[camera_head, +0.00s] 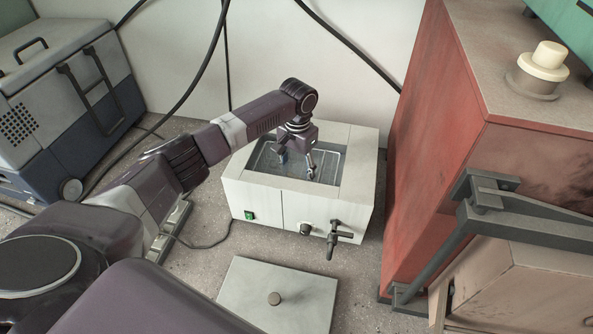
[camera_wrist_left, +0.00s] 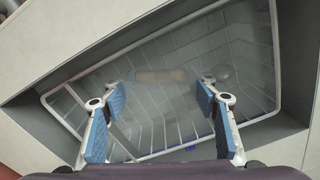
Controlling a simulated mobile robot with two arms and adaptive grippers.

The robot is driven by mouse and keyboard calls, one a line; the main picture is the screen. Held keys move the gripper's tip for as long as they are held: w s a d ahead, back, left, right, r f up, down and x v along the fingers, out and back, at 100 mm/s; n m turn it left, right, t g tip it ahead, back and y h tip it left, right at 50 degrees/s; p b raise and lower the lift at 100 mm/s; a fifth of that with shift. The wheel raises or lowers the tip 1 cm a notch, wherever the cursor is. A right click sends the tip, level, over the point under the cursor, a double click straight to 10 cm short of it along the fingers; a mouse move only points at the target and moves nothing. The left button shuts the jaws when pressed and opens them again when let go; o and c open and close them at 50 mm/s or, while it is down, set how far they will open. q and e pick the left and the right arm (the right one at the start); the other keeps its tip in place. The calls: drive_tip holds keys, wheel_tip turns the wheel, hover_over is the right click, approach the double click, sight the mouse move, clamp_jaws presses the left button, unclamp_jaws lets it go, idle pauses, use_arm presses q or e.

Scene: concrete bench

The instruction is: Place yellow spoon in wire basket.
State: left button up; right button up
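The wire basket (camera_wrist_left: 148,38) has a white rim and sits inside the basin of a white bath unit (camera_head: 357,172). The basket also shows in the head view (camera_head: 333,156). My left gripper (camera_head: 297,165) points down into the basin opening. Its blue-padded fingers are spread wide in the left wrist view (camera_wrist_left: 161,94), with nothing between the pads. A blurred, pale tan shape (camera_wrist_left: 160,75) shows in the basket beyond the fingertips; I cannot tell whether it is the yellow spoon. No clearly yellow spoon shows in either view. My right gripper is not in view.
A flat grey lid (camera_head: 245,290) with a knob lies in front of the bath. A black tap (camera_head: 335,237) sticks out of its front. A red cabinet (camera_head: 430,130) stands close on the right. A grey-blue machine (camera_head: 60,110) and cables are at left.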

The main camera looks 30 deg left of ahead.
sight(297, 177)
use_arm(q)
drive_tip(key=shift+o, duration=1.4)
drive_tip(key=shift+r, duration=0.15)
wheel_tip(297, 177, up, 12)
drive_tip(key=b, duration=0.1)
drive_tip(key=shift+b, duration=0.3)
